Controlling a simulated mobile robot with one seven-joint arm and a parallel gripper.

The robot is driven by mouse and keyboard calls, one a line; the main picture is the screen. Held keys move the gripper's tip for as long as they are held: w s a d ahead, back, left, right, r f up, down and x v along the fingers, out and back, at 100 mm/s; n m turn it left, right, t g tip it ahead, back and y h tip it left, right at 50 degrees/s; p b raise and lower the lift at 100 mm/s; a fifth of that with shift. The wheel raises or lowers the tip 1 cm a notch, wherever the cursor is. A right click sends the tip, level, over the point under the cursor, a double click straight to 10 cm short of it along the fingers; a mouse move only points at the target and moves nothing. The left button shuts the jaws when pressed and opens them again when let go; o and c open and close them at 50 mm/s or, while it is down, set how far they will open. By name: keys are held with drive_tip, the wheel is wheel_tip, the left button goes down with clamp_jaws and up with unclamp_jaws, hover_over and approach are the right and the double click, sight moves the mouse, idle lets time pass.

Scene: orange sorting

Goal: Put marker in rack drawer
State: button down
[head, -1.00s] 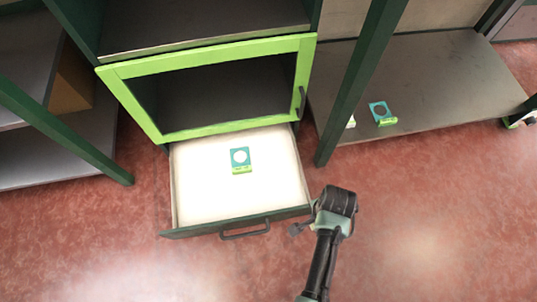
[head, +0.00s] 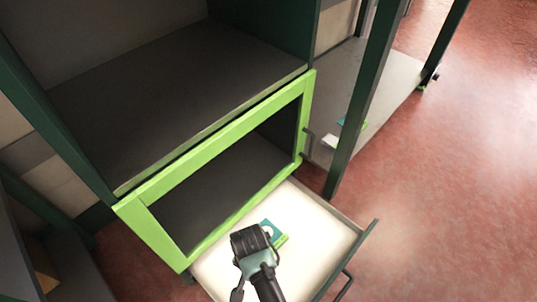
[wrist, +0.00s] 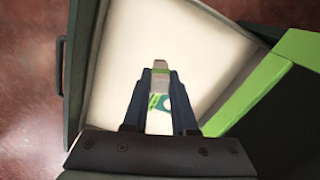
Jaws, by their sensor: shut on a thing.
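The rack drawer (head: 320,220) is pulled open, with a pale interior and a dark front. It also shows in the wrist view (wrist: 110,70). My gripper (head: 252,245) is above the drawer, pointing down into it. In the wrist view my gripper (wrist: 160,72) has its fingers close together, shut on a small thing. I take this to be the marker, but it is mostly hidden between the fingers and its shape is not clear. A teal card with a white circle and green label (head: 279,240) lies on the drawer floor, partly behind my gripper.
A green-framed open compartment (head: 215,190) is directly above the drawer, its frame close beside my gripper. A dark shelf (head: 190,90) is above that. A dark green post (head: 357,100) stands right of the drawer. Red floor (head: 450,200) is clear on the right.

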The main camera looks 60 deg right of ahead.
drive_tip(key=shift+n, duration=0.3)
drive_tip(key=f+b, duration=0.4)
drive_tip(key=w+f+b, duration=0.1)
drive_tip(key=f+b, duration=0.3)
drive_tip(key=f, duration=0.1)
drive_tip(key=w+d+f+b, duration=0.1)
drive_tip(key=f+b, duration=0.3)
drive_tip(key=f, duration=0.1)
drive_tip(key=shift+f, duration=0.1)
drive_tip(key=c, duration=0.7)
unclamp_jaws()
